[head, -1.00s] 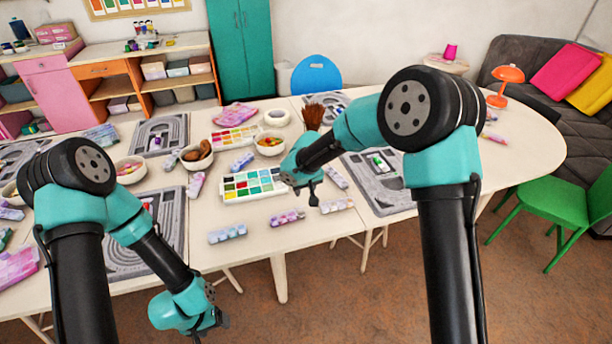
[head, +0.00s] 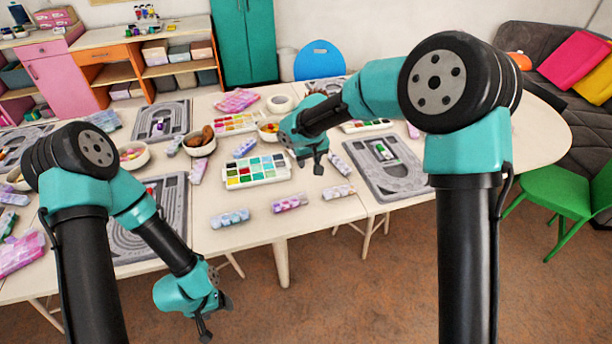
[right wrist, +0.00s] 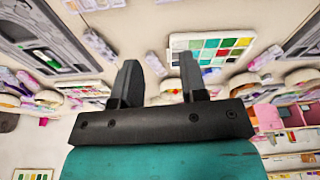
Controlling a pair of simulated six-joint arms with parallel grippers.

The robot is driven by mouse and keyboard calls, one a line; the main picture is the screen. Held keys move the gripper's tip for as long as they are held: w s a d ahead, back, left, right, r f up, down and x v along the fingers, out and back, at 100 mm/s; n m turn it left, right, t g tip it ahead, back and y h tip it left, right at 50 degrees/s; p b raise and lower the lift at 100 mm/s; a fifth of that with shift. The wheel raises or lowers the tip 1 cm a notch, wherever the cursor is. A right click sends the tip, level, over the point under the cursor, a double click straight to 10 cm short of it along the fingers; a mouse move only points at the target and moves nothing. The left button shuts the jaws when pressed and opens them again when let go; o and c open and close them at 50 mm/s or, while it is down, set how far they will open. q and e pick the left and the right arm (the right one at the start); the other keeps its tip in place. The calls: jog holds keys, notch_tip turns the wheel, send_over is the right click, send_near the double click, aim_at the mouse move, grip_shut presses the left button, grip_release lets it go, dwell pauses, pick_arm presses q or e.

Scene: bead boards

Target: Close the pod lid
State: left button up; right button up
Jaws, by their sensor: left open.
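Several small pastel boxes with rounded segments, which look like the pods, lie on the table. One is bluish (head: 229,218), one purple-pink (head: 290,203) and one pale and speckled (head: 338,192), along the front edge. I cannot tell which one has a raised lid. My right gripper (head: 318,168) hangs above the table, behind the pale box in the picture. In the right wrist view its two fingers (right wrist: 158,82) stand apart with nothing held. My left gripper (head: 208,328) hangs in front of the table's edge, low over the floor, open and empty.
A white palette of coloured squares (head: 257,170) lies left of my right gripper. Grey bead boards stand at the right (head: 385,170) and left (head: 163,118). Several bowls, one holding brown things (head: 199,141), crowd the middle. Bare tabletop (head: 250,205) shows near the front edge.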

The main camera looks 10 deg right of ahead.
jog(key=w, duration=0.1)
jog(key=w+a+g, duration=0.1)
jog(key=w+g, duration=0.1)
jog(key=shift+w+a+r+h, duration=0.15)
jog(key=shift+w+r+h, duration=0.15)
jog(key=shift+w, duration=0.05)
notch_tip(320, 180, down, 17)
jog(key=shift+f, duration=0.2)
dwell(0.7)
jog(key=c, duration=0.6)
